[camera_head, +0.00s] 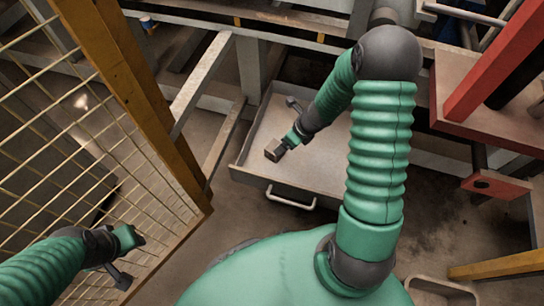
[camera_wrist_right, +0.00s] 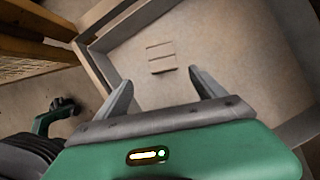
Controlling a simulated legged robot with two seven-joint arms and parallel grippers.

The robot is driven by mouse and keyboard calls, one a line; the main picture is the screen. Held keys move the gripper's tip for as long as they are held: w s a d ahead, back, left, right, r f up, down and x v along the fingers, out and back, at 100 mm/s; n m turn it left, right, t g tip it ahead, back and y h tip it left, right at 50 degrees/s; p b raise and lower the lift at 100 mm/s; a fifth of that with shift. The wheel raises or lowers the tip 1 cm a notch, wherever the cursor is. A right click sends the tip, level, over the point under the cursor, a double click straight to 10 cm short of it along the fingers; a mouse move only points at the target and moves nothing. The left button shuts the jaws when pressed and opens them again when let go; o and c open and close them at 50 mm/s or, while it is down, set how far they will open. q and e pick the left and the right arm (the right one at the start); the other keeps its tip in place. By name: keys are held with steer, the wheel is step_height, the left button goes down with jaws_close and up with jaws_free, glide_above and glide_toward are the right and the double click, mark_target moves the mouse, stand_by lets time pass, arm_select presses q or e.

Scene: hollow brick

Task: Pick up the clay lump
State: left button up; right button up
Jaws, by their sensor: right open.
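A small brown block (camera_wrist_right: 161,57), which looks like the clay lump, lies in a shallow tray (camera_wrist_right: 235,45) in the right wrist view. Thin lines cross its top. In the head view the block (camera_head: 274,151) shows just beyond my right gripper (camera_head: 283,144), over the same tray (camera_head: 250,176). In the wrist view my right gripper (camera_wrist_right: 160,78) is open and empty. Its fingertips are apart on either side of the block's near edge, with no clear contact. My left gripper (camera_head: 131,258) hangs at the lower left, far from the tray; its jaw opening is unclear.
A wire mesh panel with a yellow-brown frame (camera_head: 128,68) stands on the left, near my left arm. The tray has raised walls and a front handle (camera_head: 290,199). Red machinery (camera_head: 497,60) is on the right. Floor (camera_head: 222,215) shows in front of the tray.

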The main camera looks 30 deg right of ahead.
steer(key=b+x, duration=0.3)
steer(key=x, duration=0.5)
steer(key=shift+d+f+b, duration=0.15)
steer(key=shift+f+b, duration=0.15)
steer(key=shift+b, duration=0.05)
steer(key=b+x, duration=0.3)
steer(key=x, duration=0.2)
steer(key=shift+w+d+f, duration=0.1)
steer(key=shift+w+d, duration=0.05)
steer(key=shift+w, duration=0.1)
steer(key=c, duration=1.6)
